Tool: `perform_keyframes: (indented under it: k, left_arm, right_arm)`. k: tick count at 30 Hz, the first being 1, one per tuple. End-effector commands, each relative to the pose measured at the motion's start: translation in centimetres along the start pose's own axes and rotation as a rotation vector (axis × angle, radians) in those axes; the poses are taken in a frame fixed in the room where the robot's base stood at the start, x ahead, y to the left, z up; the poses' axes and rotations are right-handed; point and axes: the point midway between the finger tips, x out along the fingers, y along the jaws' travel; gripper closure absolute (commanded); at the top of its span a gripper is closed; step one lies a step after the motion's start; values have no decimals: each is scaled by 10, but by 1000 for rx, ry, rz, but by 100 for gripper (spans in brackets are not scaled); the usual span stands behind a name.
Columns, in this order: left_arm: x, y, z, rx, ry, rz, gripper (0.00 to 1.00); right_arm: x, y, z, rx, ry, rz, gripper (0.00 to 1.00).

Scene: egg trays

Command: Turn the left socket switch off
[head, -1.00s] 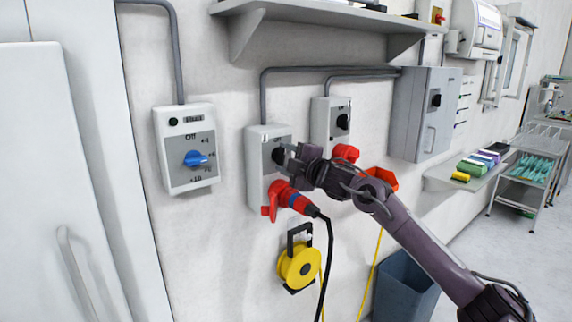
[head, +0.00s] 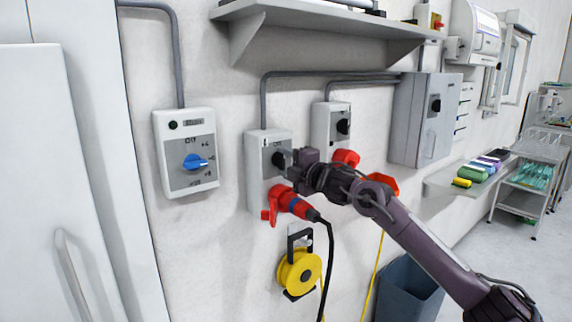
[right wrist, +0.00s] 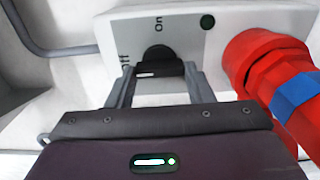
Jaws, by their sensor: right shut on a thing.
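The left socket box (head: 255,180) is a pale grey wall box with a black rotary switch (head: 277,158) on its front. The exact knob angle is hard to tell. In the head view my right gripper (head: 287,158) partly hides the switch. My left gripper is not in view.
A red and blue plug (head: 298,204) with a black cable sits in the box just below my gripper. A second socket box (head: 322,125) is to the right. A thermostat box (head: 175,180) with a blue knob is at left. A yellow reel (head: 300,272) hangs below.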

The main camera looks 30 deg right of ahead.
Motion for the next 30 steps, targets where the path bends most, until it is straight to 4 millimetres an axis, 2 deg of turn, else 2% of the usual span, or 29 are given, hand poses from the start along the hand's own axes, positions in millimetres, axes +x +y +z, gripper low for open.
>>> perform_keyframes:
  k: [1,2,7,17,30]
  left_arm:
    - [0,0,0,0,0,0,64]
    - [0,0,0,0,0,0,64]
    - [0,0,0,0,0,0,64]
    - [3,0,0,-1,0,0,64]
    - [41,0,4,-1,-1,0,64]
  right_arm:
    - [0,-5,-2,-4,5,-10,76]
    - [0,-5,-2,-4,5,-10,52]
    - [0,-4,-2,-2,4,-7,31]
    - [-3,-3,0,-1,0,-4,31]
    - [-63,-8,1,-5,-2,-7,31]
